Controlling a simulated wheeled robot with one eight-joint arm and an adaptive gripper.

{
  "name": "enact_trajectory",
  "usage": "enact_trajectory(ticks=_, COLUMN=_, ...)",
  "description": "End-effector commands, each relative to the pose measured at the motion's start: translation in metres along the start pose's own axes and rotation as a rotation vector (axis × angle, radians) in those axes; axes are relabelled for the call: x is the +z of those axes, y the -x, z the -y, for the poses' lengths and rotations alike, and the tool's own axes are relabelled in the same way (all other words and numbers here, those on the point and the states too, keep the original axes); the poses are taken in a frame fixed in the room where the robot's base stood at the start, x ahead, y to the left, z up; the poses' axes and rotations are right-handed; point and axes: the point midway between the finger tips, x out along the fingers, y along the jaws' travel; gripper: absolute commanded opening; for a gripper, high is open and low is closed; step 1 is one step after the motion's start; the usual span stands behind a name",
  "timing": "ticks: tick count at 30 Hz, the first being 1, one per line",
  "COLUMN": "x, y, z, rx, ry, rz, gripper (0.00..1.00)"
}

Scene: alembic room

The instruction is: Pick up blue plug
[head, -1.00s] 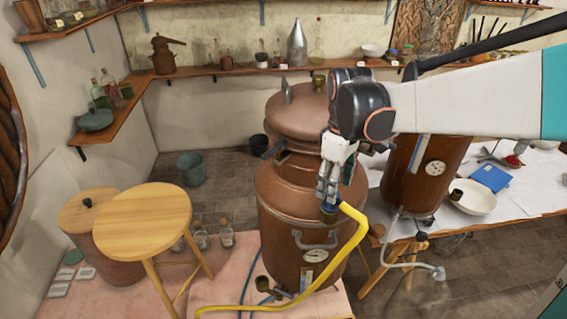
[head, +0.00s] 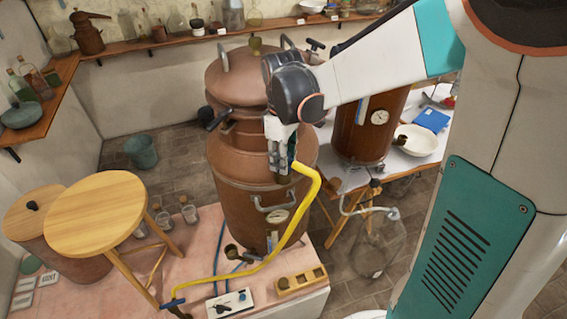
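My gripper (head: 281,166) points down in front of the large copper still (head: 232,170), near the middle of the head view. Its fingers appear closed around a small blue plug (head: 292,151) at the upper end of the yellow hose (head: 305,206). The fingers hide most of this plug. The hose end is held up in the air beside the still, and the hose runs down to the pink platform. Its lower end has another blue fitting (head: 173,303) near the platform's front edge.
A wooden stool (head: 95,212) stands left. A white tray (head: 229,302) and a wooden block with holes (head: 301,280) lie on the platform (head: 195,270). A second copper vessel (head: 365,130) and a white bowl (head: 415,141) stand right. A glass jar (head: 372,250) is on the floor.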

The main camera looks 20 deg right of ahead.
Motion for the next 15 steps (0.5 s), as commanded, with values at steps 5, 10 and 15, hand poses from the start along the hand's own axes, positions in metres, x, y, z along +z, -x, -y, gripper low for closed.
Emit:
enact_trajectory(ticks=5, x=0.000, y=-0.001, z=0.000, rx=0.000, ry=0.000, rz=0.000, gripper=0.01)
enact_trajectory(ticks=10, x=0.000, y=0.002, z=0.000, rx=0.000, ry=0.000, rz=0.000, gripper=0.01)
enact_trajectory(ticks=15, x=0.000, y=0.014, z=0.000, rx=0.000, ry=0.000, rz=0.000, gripper=0.01)
